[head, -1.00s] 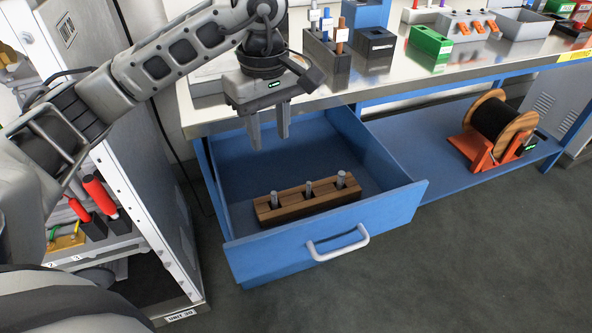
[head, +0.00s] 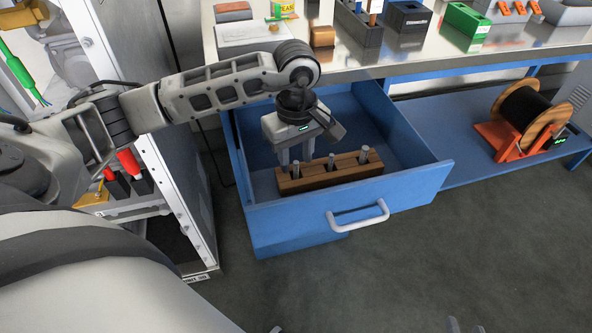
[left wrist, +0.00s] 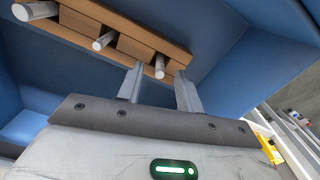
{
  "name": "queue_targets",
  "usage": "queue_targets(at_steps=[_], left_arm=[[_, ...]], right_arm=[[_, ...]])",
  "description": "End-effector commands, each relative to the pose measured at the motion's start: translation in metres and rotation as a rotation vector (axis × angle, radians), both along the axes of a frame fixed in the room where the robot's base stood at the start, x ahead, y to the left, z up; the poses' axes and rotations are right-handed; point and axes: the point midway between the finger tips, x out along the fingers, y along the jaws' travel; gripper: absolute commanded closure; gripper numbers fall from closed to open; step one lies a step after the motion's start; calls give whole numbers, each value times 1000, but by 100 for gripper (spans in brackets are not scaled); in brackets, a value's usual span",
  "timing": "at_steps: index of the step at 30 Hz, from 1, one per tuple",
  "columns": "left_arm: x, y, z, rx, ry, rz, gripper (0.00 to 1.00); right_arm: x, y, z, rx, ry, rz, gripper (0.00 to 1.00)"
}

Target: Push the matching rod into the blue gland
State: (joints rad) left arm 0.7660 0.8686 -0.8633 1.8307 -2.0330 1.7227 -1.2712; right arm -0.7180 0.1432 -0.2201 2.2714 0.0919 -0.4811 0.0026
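My left gripper (head: 296,161) is open, pointing down at the left rod. In the left wrist view its fingers (left wrist: 158,82) are apart, with the nearest rod (left wrist: 160,66) showing between their tips. I cannot tell whether they touch it. Two grey tips of my right gripper (head: 466,325) show apart at the bottom edge, with nothing visible between them. I cannot make out a blue gland.
The blue drawer (head: 350,228) is pulled out under the metal bench, with its white handle (head: 358,217) in front. A cabinet (head: 178,195) stands left, with red-handled parts (head: 130,164) and a green fitting (head: 22,70). A cable reel (head: 525,118) sits on the lower shelf.

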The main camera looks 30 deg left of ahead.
Motion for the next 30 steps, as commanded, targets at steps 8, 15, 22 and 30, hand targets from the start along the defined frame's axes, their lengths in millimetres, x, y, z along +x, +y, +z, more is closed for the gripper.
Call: queue_targets(at_steps=[8,15,22,30], left_arm=[[0,0,-15,0,-1,0,64],[0,0,-14,0,-1,0,100],[0,0,-14,0,-1,0,100],[1,0,-6,1,-3,0,100]], right_arm=[[0,0,-1,0,-1,0,68],[0,0,0,1,-3,0,68],[0,0,1,2,-4,0,68],[0,0,1,2,-4,0,68]])
